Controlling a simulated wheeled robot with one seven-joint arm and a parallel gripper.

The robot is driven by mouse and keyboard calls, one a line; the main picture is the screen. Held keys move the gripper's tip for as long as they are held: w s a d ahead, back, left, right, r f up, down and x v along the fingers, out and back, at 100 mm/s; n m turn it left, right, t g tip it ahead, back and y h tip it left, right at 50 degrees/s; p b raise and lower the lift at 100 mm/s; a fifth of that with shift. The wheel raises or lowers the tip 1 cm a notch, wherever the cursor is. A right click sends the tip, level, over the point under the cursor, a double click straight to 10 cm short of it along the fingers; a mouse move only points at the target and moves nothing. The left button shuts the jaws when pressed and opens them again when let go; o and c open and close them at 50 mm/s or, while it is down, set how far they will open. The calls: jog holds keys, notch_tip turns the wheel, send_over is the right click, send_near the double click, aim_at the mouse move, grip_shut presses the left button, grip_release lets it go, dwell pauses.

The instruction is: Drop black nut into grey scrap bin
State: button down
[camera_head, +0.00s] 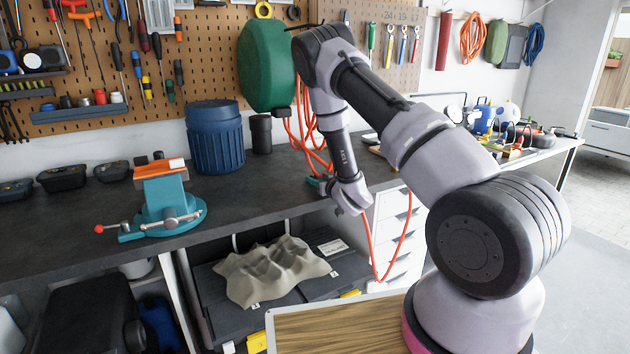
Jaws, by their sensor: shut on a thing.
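My gripper (349,196) is at the lower end of my arm, by the front edge of the dark workbench (262,180). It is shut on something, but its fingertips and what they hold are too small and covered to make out. I cannot pick out the black nut anywhere. I cannot tell for sure which thing is the grey scrap bin. A dark grey upright cylinder (261,134) stands at the back of the bench, to the left of and beyond my gripper.
A blue barrel (215,140) stands at the back, beside the dark cylinder. A teal vise (165,200) is at the front left. An orange hose (307,137) hangs from a green reel (265,66) past my gripper. The bench between vise and gripper is clear.

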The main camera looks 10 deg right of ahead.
jog(key=shift+f, duration=0.1)
jog(key=c, duration=0.7)
grip_release()
jog(key=shift+o, duration=0.2)
